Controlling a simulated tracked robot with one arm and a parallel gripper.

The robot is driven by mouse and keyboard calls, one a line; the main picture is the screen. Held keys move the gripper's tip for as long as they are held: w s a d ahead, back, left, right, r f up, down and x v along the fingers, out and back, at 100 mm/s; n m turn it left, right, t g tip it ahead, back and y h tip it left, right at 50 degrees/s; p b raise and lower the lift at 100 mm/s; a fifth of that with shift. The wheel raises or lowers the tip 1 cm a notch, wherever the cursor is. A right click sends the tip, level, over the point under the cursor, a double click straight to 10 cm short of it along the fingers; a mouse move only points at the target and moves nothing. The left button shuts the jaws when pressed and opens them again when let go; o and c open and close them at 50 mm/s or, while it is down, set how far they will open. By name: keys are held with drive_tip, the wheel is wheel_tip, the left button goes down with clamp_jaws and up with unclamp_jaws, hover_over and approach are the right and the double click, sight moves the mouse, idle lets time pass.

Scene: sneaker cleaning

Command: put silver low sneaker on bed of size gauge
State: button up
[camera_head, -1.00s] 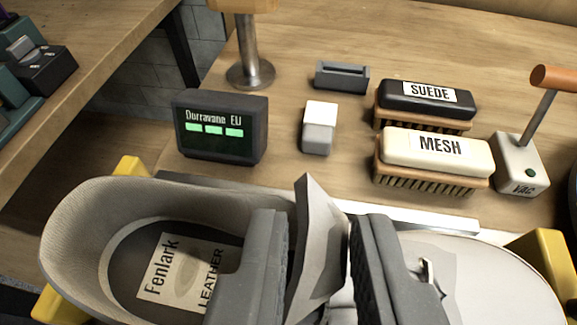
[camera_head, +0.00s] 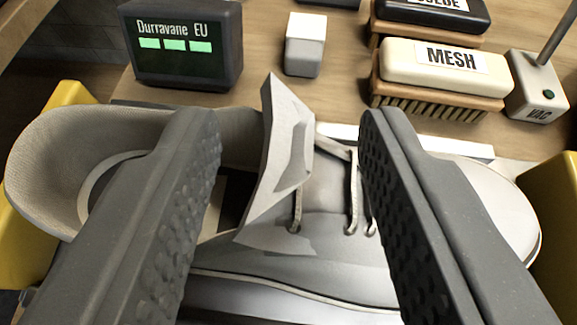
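The silver low sneaker (camera_head: 330,258) lies sideways across the lower part of the view, heel at left and toe at right. Its tongue (camera_head: 278,165) stands up in the middle, with laces to its right. It appears to sit between yellow end pieces (camera_head: 62,110) of the size gauge, with another yellow piece (camera_head: 556,215) at right; the gauge's bed is mostly hidden under it. My gripper (camera_head: 290,130) is open, its two dark fingers apart, one on each side of the tongue and laces. The fingers hide part of the shoe opening and toe. No grip on the shoe shows.
Behind the sneaker stand a display reading "Durravane EU" (camera_head: 183,45), a small white and grey block (camera_head: 304,45), a MESH brush (camera_head: 440,70), a SUEDE brush (camera_head: 430,18) and a VAC device (camera_head: 537,90). Bare wooden table (camera_head: 335,95) shows between them.

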drive_tip(key=shift+r, duration=0.1)
drive_tip(key=v, duration=1.2)
drive_tip(key=shift+p, duration=0.4)
wheel_tip(320, 180, up, 23)
drive_tip(key=s+d+m+t+h, duration=0.1)
drive_tip(key=s+d+h, duration=0.1)
drive_tip(key=s+a+r, duration=0.1)
drive_tip(key=s+r, duration=0.5)
drive_tip(key=r, duration=0.3)
drive_tip(key=s+a+r+t, duration=0.1)
drive_tip(key=s+a+r, duration=0.1)
drive_tip(key=s+r, duration=0.4)
wheel_tip(320, 180, up, 4)
drive_tip(key=shift+a+r+m, duration=0.15)
drive_tip(key=shift+m, duration=0.15)
